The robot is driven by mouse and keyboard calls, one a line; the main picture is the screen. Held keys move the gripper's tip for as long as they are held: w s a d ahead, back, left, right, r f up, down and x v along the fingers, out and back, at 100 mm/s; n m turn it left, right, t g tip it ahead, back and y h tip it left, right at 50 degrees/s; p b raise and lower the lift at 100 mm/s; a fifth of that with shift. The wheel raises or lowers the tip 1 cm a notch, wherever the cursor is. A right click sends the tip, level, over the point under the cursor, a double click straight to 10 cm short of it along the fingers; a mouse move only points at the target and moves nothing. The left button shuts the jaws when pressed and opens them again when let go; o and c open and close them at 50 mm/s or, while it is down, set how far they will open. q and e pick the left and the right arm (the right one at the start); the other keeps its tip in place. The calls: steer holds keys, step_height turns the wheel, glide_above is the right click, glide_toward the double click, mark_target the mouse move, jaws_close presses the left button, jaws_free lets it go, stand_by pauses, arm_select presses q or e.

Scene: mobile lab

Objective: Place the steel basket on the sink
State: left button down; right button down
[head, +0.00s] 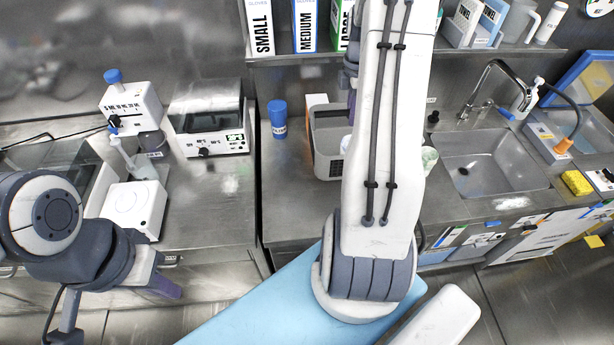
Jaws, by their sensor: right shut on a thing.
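The steel basket (328,158), a grey box-shaped basket with slotted walls, is at the back of the counter, left of the sink. My right forearm covers its right side. The sink (487,165) is a square steel basin with a curved tap, right of that arm. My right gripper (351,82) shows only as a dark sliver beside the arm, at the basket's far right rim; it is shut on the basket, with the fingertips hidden. My left arm is at the left edge; its gripper end (166,287) is partly visible in front of the counter, jaws unclear.
A blue-capped bottle (278,118) stands left of the basket. A hot-plate-like device (210,125) and a white balance (134,208) stand further left. Glove boxes (305,25) sit on the shelf above. A yellow sponge (576,182) lies right of the sink. Counter front by the bottle is bare.

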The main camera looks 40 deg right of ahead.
mark_target(315, 161)
steer(key=a+f+p, duration=0.1)
steer(key=a+f, duration=0.1)
steer(key=a, duration=0.1)
steer(key=a+f+p, duration=0.1)
steer(key=a+f, duration=0.1)
steer(key=a, duration=0.2)
steer(key=a+f+p, duration=0.1)
steer(key=a+f, duration=0.1)
steer(key=a, duration=0.2)
steer(key=shift+w+a+f, duration=0.2)
steer(key=shift+a+f, duration=0.05)
steer(key=shift+f, duration=0.1)
step_height(315, 161, down, 3)
steer(key=shift+r+p, duration=0.1)
steer(key=shift+p, duration=0.4)
steer(key=shift+f, duration=0.6)
steer(key=c, duration=1.2)
jaws_free()
steer(key=shift+f, duration=0.15)
steer(key=o, duration=0.4)
steer(key=shift+o, duration=0.2)
